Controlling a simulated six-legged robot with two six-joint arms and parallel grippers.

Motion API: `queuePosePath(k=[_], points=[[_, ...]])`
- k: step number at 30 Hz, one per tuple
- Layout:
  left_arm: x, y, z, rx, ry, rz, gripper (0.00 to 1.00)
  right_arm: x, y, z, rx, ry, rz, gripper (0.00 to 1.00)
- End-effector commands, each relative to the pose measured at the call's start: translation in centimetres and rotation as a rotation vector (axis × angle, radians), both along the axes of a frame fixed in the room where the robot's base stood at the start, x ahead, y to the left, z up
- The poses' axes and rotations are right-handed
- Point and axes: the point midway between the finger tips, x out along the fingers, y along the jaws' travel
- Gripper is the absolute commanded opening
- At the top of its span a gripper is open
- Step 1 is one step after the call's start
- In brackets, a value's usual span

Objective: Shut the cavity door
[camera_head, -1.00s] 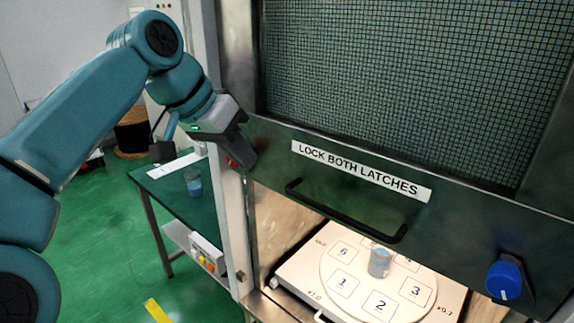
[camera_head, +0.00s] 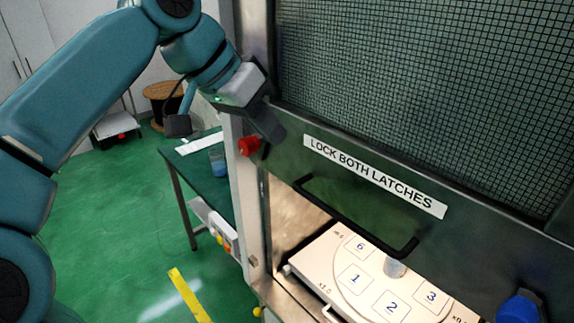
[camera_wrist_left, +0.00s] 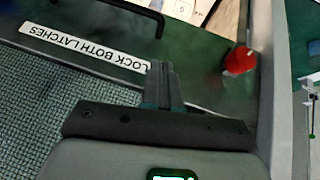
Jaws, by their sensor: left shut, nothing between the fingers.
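The cavity door (camera_head: 290,143) is a metal panel with a dark mesh window, a "LOCK BOTH LATCHES" label (camera_head: 375,176) and a black bar handle (camera_head: 345,212). It stands partly raised, with a lit opening below it. My left gripper (camera_head: 272,128) is shut and empty, in front of the door's lower left corner. In the left wrist view its fingertips (camera_wrist_left: 163,72) lie over the panel beside the label's end; contact cannot be told. A red knob (camera_head: 250,146) is at the left post, and a blue knob (camera_head: 518,307) is at lower right. My right gripper is not in view.
Inside the cavity, a white tray with a numbered turntable (camera_head: 350,302) carries a small cup (camera_head: 395,268), partly covered by the handle. A green side table (camera_head: 197,168) with a cup (camera_head: 218,162) stands left of the post. Green floor lies open at left.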

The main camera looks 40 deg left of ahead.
Motion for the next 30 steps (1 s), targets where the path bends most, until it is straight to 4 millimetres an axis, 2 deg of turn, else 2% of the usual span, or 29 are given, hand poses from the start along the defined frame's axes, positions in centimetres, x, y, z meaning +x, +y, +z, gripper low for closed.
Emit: queuePosePath(k=[5,12,18,30], points=[[2.2,-0.9,-3.3,-0.001,0.005,-0.002,0.0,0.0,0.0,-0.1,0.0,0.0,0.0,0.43],[1.8,-1.5,-6.0,-0.001,0.002,-0.002,0.0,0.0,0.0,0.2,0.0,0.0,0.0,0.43],[1.8,-1.7,-7.0,-0.001,-0.001,-0.003,0.0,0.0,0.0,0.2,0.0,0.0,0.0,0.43],[1.8,-1.7,-7.3,-0.001,0.0,-0.003,0.0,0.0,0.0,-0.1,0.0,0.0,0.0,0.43]])
